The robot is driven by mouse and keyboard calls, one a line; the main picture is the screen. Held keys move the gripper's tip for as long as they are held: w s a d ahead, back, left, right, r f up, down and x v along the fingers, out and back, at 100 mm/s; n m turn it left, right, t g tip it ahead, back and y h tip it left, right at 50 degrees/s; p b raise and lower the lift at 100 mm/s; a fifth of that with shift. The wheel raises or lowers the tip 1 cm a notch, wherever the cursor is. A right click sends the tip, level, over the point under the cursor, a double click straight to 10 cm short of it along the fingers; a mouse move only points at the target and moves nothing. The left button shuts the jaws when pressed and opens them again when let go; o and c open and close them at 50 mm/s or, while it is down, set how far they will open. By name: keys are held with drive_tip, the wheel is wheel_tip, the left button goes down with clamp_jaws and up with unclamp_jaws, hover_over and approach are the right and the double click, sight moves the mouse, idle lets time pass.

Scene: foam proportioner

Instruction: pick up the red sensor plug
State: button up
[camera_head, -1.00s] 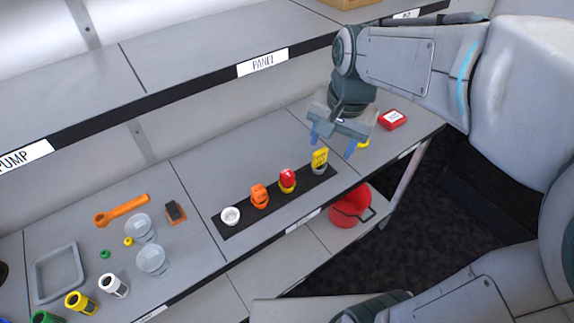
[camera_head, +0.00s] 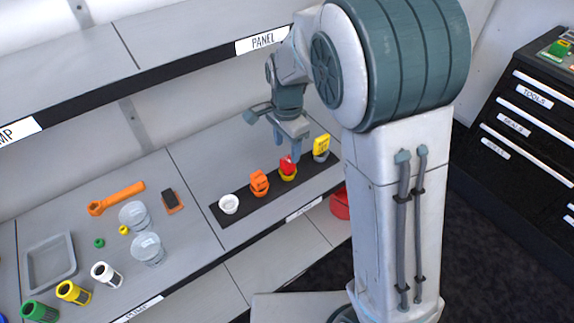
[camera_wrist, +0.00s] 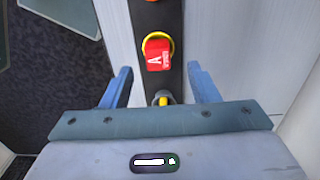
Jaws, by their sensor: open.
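The red sensor plug (camera_head: 287,164) sits in a yellow ring (camera_head: 288,175) on a black strip on the bench, between an orange plug and a yellow one. In the wrist view the red plug (camera_wrist: 157,55) has a white letter A on its top, and it lies ahead of the fingertips, roughly centred between them. My gripper (camera_head: 286,148) is open and empty, with its blue fingers just behind and above the red plug in the head view. In the wrist view my gripper (camera_wrist: 160,77) has its two blue fingers spread wide.
The orange plug (camera_head: 259,183), a white cup (camera_head: 229,204) and the yellow plug (camera_head: 321,146) stand on the black strip (camera_head: 246,204). An orange wrench, glass dishes and a grey tray (camera_head: 28,275) lie to the left. A shelf edge labelled PANEL (camera_head: 262,41) runs above.

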sight(288, 160)
wheel_tip(288, 160, down, 6)
drive_tip(key=shift+s+d+f+p, duration=0.15)
drive_tip(key=shift+f+p, duration=0.05)
drive_tip(key=shift+p, duration=0.2)
drive_tip(key=c, duration=1.1)
